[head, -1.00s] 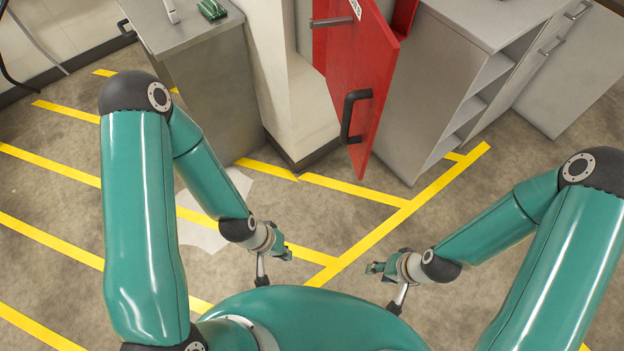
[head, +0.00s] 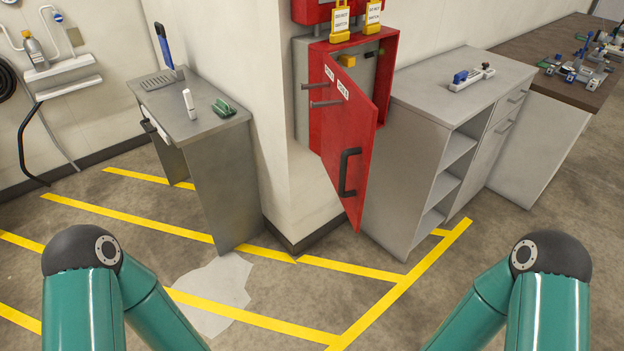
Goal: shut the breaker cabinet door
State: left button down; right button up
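The red breaker cabinet (head: 393,75) is mounted on the pillar in the upper middle of the head view. Its red door (head: 340,150) stands open, swung out toward me, with its edge facing the camera. A black handle (head: 347,172) is on the door's lower part. Through the gap, a grey interior with a small yellow part (head: 346,60) shows. Both of my grippers are below the picture; only my upper arm links show at the lower left and lower right, well short of the door.
A grey cabinet with shelves (head: 405,165) stands right beside the open door. A metal table (head: 215,170) stands left of the pillar (head: 270,130). Yellow lockout tags (head: 340,20) hang above the cabinet. The floor (head: 300,290) before the door is clear, with yellow lines.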

aim_at(349, 118)
jog(key=u, duration=0.15)
jog(key=i, duration=1)
jog(key=z, duration=0.05)
